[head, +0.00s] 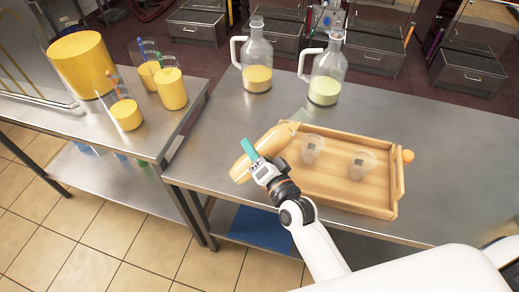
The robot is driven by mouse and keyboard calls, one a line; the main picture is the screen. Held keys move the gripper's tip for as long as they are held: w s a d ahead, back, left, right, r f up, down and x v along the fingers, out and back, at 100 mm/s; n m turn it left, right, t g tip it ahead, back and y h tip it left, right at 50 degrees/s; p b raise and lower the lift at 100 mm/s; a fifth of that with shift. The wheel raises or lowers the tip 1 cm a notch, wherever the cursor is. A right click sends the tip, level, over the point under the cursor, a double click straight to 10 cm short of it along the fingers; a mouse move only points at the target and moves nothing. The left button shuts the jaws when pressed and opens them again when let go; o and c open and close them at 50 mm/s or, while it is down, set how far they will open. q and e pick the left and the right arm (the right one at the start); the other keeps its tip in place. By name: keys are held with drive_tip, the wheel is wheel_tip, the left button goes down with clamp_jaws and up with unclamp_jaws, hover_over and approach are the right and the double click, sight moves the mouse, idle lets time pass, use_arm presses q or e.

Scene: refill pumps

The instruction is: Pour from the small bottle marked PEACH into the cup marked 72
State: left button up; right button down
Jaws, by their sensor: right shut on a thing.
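A small peach-orange bottle (272,144) with a clear narrow neck is tilted far over, its neck pointing to the upper right, by the tray's left end. My right gripper (256,158), with a teal finger showing, is shut on this bottle. Two small clear cups stand upright on the wooden tray (393,190): a left cup (312,149) close to the bottle, and a right cup (361,164). I cannot read any marks on the bottle or cups, and no stream of liquid is visible. My left gripper is not in view.
Two glass jugs, one with amber liquid (257,78) and one with pale yellow liquid (325,90), stand behind the tray. A side table on the left holds a large yellow container (82,64) and several yellow-filled vessels.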

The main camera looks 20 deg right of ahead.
drive_tip(key=shift+r, duration=0.15)
idle(0.3)
drive_tip(key=shift+a+f+m+b, duration=0.15)
drive_tip(key=shift+f+m+b, duration=0.2)
drive_tip(key=shift+f+m, duration=0.25)
drive_tip(key=shift+a+m, duration=0.15)
drive_tip(key=shift+m, duration=0.15)
drive_tip(key=shift+f+m, duration=0.5)
drive_tip(key=shift+f, duration=0.2)
drive_tip(key=shift+r+p, duration=0.35)
drive_tip(key=shift+r, duration=0.1)
drive_tip(key=shift+f, duration=0.1)
